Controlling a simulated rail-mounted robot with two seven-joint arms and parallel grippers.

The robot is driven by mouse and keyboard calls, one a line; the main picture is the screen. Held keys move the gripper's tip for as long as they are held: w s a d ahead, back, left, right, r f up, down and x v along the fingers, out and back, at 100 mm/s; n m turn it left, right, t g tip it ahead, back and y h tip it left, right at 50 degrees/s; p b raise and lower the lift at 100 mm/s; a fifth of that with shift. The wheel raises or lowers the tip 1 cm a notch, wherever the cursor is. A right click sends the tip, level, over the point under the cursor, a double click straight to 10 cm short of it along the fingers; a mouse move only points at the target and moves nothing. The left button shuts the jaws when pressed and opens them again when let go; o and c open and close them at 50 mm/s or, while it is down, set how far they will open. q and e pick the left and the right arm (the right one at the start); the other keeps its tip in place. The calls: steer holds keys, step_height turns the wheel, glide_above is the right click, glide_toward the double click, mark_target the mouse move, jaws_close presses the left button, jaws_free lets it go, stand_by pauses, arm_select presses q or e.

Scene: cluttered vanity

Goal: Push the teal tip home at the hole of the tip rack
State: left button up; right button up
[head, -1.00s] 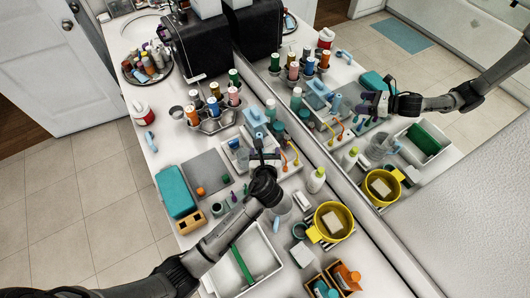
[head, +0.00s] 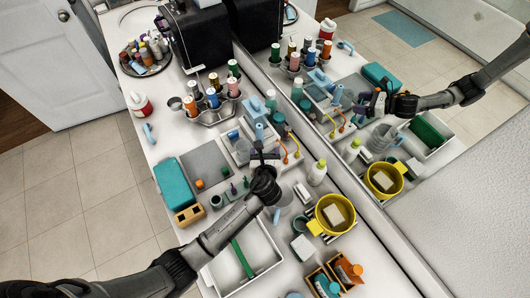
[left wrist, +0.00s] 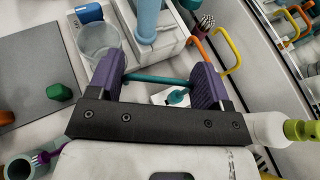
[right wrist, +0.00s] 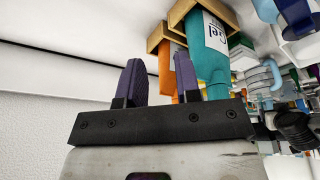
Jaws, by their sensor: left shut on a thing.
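My left gripper (left wrist: 157,88) has purple fingers, with a thin teal bar (left wrist: 155,79) spanning the gap between them; I take it for the teal tip. Behind it, close to the right finger, a short teal piece with a dark end (left wrist: 178,97) shows over a white patch. A white block (left wrist: 165,46) holding an upright light-blue piece (left wrist: 148,20) stands just beyond; I cannot tell whether it is the tip rack, and no hole is clear. In the head view the left gripper (head: 263,157) hides this spot. My right gripper (right wrist: 158,82) is open and empty.
A clear cup (left wrist: 101,45) stands close by the left finger. Orange and yellow hooks (head: 291,150) and a white bottle with a green cap (head: 317,173) stand to the right. A yellow bowl (head: 334,214) and a white tray (head: 262,270) lie nearer. Teal and orange bottles (right wrist: 211,50) stand beyond my right gripper.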

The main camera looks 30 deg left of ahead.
arm_select(q)
steer(key=shift+r+p, duration=0.1)
steer(key=shift+p, duration=0.3)
stand_by(0.7)
steer(key=shift+p, duration=0.55)
steer(key=shift+f+b, duration=0.35)
steer(key=shift+f, duration=0.65)
steer(key=shift+f+b, duration=0.35)
steer(key=shift+f, duration=0.45)
steer(key=o, duration=1.1)
steer(key=shift+r, duration=0.1)
